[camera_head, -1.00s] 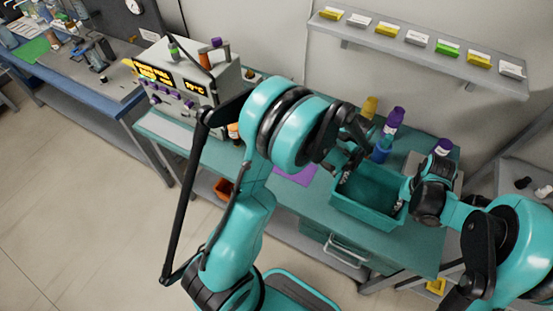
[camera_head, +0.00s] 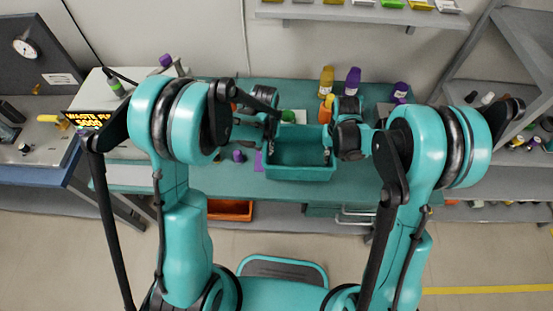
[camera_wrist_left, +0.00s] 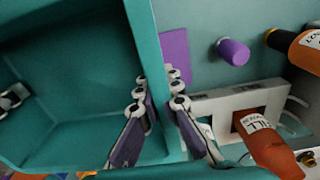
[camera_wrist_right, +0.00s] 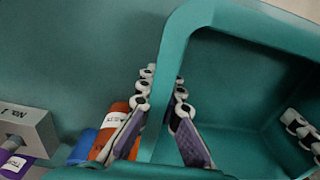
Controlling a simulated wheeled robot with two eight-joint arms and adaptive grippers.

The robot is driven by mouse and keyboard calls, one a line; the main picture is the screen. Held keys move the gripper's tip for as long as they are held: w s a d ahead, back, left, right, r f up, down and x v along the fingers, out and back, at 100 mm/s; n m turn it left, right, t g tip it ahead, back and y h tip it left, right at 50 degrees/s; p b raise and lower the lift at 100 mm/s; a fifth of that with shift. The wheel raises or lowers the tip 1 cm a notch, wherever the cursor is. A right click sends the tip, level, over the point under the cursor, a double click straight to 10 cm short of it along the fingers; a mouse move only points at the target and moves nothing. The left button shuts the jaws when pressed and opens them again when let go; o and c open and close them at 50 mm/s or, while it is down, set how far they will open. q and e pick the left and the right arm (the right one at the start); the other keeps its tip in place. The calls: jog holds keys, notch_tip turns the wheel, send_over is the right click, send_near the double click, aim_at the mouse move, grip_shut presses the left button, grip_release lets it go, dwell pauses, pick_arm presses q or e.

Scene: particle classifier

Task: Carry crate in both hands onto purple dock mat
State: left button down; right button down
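The crate (camera_head: 300,172) is an open teal box over the teal bench. My left gripper (camera_head: 274,140) is at its left wall. In the left wrist view my left gripper's fingers (camera_wrist_left: 158,100) pinch that wall, one inside and one outside. My right gripper (camera_head: 329,150) is at the right wall, and in the right wrist view its fingers (camera_wrist_right: 162,100) pinch that wall likewise. The purple dock mat (camera_head: 258,161) shows as a narrow strip left of the crate; it also shows in the left wrist view (camera_wrist_left: 174,56). The crate hides part of it. I cannot tell how high the crate is.
A small purple-capped item (camera_head: 238,156) stands left of the mat. A grey device with a lit display (camera_head: 88,122) is further left. Yellow (camera_head: 326,82) and purple (camera_head: 353,80) bottles stand behind the crate. An orange bin (camera_head: 230,210) sits below the bench top.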

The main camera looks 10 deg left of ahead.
pick_arm(q)
jog(key=shift+a+f, duration=0.15)
pick_arm(e)
jog(key=shift+a+f, duration=0.1)
jog(key=shift+a, duration=0.05)
